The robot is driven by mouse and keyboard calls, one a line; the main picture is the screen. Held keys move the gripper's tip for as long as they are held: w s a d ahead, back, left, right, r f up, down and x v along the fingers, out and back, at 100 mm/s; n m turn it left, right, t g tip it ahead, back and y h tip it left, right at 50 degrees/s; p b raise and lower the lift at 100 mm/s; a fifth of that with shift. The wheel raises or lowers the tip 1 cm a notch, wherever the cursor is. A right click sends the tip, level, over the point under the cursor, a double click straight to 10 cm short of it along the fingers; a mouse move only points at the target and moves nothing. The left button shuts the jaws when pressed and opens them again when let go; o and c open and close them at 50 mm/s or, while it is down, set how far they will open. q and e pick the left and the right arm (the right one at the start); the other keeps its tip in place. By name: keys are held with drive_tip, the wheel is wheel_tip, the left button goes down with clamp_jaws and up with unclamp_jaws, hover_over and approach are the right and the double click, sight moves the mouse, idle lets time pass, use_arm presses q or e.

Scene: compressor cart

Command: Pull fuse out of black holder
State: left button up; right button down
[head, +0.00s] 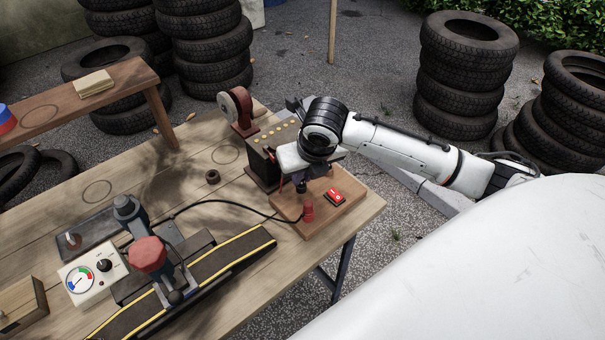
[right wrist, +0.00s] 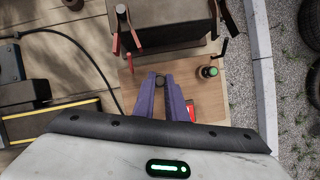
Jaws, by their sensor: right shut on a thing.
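My right gripper (head: 300,180) reaches in from the right over the wooden board (head: 285,206) at the table's right end. In the right wrist view its two purple fingers (right wrist: 164,86) are shut on a small dark round piece, the fuse (right wrist: 160,81), at their tips. In the head view the gripper mostly hides this spot; a dark upright piece, likely the black holder (head: 301,188), shows just below it. I cannot tell how far the fuse sits in the holder. My left gripper is not in view.
A red switch (head: 334,196) and a red plug (head: 308,211) with a black cable are on the board. A dark battery-like box (head: 262,168) stands close behind the gripper. A gauge panel (head: 88,277) and a machine with a red knob (head: 148,254) are at left.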

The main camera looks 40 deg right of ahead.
drive_tip(key=shift+r, duration=0.1)
drive_tip(key=shift+r, duration=1.65)
